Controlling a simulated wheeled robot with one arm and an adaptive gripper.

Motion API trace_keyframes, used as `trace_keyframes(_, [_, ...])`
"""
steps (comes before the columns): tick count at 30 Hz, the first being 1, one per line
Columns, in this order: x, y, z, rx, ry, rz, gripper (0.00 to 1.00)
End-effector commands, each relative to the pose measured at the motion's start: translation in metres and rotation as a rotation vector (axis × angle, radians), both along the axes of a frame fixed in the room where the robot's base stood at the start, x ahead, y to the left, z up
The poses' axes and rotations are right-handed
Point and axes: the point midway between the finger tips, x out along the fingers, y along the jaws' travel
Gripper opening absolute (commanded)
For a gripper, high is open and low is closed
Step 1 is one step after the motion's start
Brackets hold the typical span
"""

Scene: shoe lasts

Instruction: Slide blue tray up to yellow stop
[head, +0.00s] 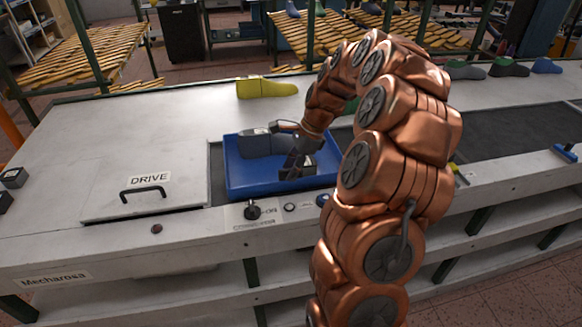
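The blue tray (236,180) sits on the dark belt at the left end of the conveyor, with a grey shoe last (258,143) inside it. My gripper (280,150) is over the tray, beside the grey last. Its two dark fingers look spread apart, and I see nothing held between them. Whether a finger touches the tray or the last I cannot tell. A small yellow piece (456,169) shows at the front edge of the belt, right of my arm; I cannot tell for sure that it is the stop. My arm hides the belt between tray and yellow piece.
A yellow shoe last (266,88) lies on the white bench top behind the tray. A panel marked DRIVE with a black handle (143,190) is left of the tray. The belt (510,130) right of my arm looks clear.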

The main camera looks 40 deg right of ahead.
Motion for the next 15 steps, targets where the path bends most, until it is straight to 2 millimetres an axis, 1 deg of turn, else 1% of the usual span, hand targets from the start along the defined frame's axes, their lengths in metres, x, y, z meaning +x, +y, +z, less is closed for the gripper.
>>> trace_keyframes(4, [0.0011,0.0023,-0.0062,-0.001,0.0,0.0,0.4])
trace_keyframes(12, [0.0012,0.0027,-0.0074,-0.002,-0.002,0.0,0.4])
trace_keyframes(13, [0.0012,0.0027,-0.0074,-0.002,-0.002,0.0,0.38])
trace_keyframes(15, [0.0011,0.0029,-0.0074,-0.001,-0.001,0.001,0.3])
